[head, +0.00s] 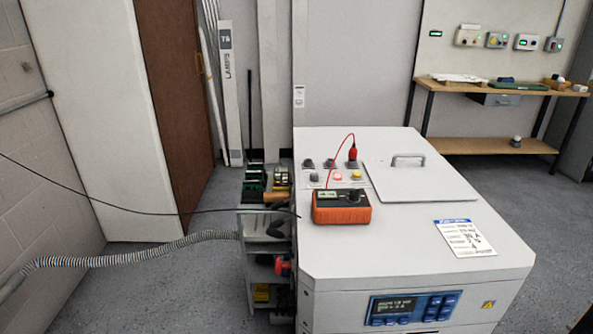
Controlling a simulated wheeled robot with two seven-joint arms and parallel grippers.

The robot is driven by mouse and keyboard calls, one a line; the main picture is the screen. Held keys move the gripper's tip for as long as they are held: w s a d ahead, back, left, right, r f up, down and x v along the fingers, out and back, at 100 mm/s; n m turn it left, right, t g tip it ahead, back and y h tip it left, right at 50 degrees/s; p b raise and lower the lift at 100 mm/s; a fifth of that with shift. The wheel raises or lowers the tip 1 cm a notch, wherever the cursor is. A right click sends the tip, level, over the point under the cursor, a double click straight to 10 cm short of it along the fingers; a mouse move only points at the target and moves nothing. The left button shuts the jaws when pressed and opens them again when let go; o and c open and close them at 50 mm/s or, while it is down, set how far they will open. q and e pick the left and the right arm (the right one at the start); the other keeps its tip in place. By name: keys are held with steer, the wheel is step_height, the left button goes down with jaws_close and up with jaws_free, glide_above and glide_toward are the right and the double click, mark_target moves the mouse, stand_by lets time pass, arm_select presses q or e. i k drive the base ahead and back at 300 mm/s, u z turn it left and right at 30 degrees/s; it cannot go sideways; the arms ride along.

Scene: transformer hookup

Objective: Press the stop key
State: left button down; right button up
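A white cabinet (395,235) stands in the middle of the head view. Its front carries a blue control panel (412,308) with a small lit display (394,308) and several blue keys (440,304). The key markings are too small to read, so I cannot tell which is the stop key. Neither of my grippers shows in this view.
An orange meter (341,206) sits on the cabinet top, with a red lead to a red plug (352,153). A label card (465,238) lies to the right. A grey hose (130,251) and black cable run in from the left. A wooden bench (500,144) stands back right.

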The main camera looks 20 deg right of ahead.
mark_target(444, 309)
steer(key=z, duration=1.9)
steer(key=i, duration=0.4)
steer(key=u, duration=1)
steer(key=k, duration=0.1)
steer(key=z, duration=0.55)
